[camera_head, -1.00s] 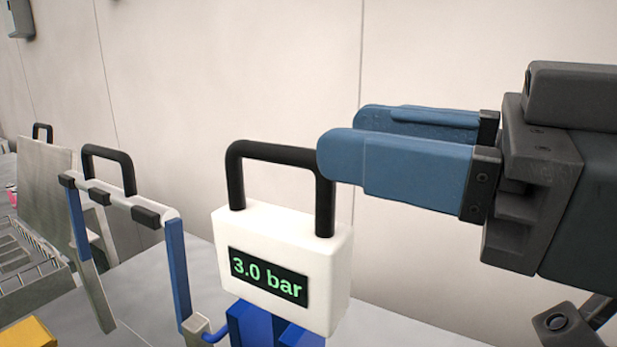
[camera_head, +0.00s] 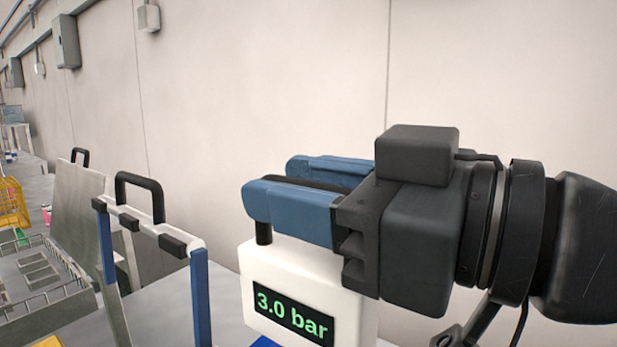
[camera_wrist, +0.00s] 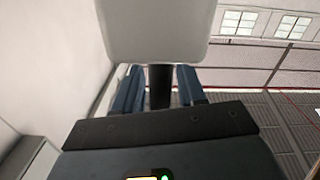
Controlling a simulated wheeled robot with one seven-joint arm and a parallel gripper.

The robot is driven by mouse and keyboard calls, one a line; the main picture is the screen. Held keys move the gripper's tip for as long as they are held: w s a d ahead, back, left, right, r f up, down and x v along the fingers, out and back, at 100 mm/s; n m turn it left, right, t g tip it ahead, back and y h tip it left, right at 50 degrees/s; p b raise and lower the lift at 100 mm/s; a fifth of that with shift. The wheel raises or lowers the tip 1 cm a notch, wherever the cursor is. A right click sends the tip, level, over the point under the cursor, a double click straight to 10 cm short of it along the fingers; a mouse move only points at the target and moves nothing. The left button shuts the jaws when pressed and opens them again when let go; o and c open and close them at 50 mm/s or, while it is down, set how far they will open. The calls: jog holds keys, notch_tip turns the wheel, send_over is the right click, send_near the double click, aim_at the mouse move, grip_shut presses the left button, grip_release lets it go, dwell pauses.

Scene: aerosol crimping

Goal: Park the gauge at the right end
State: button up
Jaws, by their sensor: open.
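The gauge (camera_head: 262,290) is a white box with a green "3.0 bar" readout and a black handle on top. It stands on a blue support, of which only a little shows at the bottom edge. My gripper (camera_head: 285,182) reaches in from the right with its blue fingers at the handle's height. The gauge's handle (camera_head: 264,232) lies between the open fingers, and most of it is hidden behind the near finger. In the wrist view, the gauge's white body (camera_wrist: 155,30) fills the top middle and the dark handle (camera_wrist: 160,88) runs between the two fingers (camera_wrist: 160,90).
Left of the gauge stands a blue and white frame (camera_head: 150,232) with a black handle. Further left are a grey panel (camera_head: 78,215), a wire rack (camera_head: 45,285) and a yellow basket (camera_head: 12,203). A pale wall (camera_head: 270,80) runs close behind.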

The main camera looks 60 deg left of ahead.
jog(key=shift+c, duration=0.3)
jog(key=c, duration=0.6)
grip_shut()
jog(key=shift+w, duration=0.1)
